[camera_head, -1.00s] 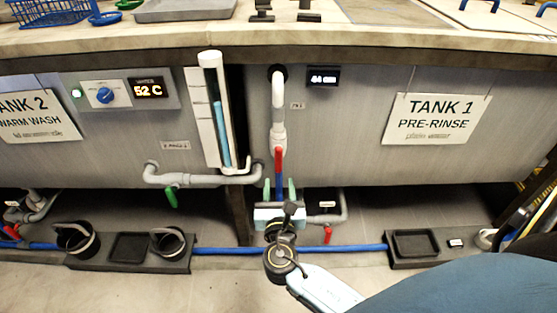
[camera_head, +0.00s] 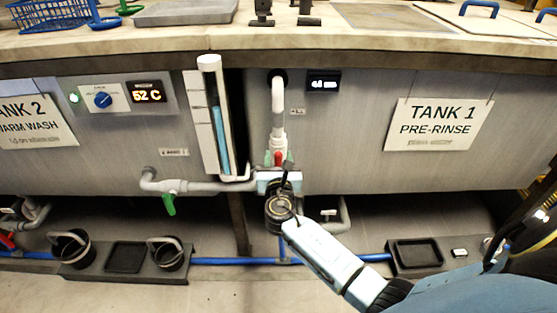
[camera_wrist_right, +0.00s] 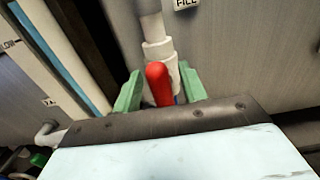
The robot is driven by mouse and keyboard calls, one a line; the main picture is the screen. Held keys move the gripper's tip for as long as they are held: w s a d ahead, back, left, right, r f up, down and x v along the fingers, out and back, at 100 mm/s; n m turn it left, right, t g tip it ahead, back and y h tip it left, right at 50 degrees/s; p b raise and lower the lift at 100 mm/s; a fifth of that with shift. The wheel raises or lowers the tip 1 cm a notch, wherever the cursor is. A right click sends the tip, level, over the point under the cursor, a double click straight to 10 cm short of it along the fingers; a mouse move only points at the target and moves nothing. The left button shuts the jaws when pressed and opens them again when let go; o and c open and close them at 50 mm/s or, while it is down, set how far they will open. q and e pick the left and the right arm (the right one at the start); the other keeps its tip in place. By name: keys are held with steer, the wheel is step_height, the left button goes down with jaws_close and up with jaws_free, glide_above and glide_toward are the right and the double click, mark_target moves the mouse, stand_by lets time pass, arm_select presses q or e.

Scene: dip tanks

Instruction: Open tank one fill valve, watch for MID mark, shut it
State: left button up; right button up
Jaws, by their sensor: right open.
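The tank one fill valve has a red handle (camera_head: 278,158) that hangs down in line with its white pipe (camera_head: 278,118). My right gripper (camera_head: 278,161) is open at the handle. In the right wrist view the red handle (camera_wrist_right: 158,83) stands between the two green fingers of the gripper (camera_wrist_right: 161,88), with no clear grip on it. The sight tube (camera_head: 218,125) left of the valve holds a blue column reaching partway up; the marks on its white scale (camera_head: 199,110) are too small to read in the head view. My left gripper is not in view.
The TANK 1 sign (camera_head: 437,123) hangs to the right, and a small display (camera_head: 323,83) sits beside the pipe. A grey drain pipe with a green handle (camera_head: 169,204) is at lower left. A blue hose (camera_head: 232,261) runs along the floor between trays.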

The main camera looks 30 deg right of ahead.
jaws_close()
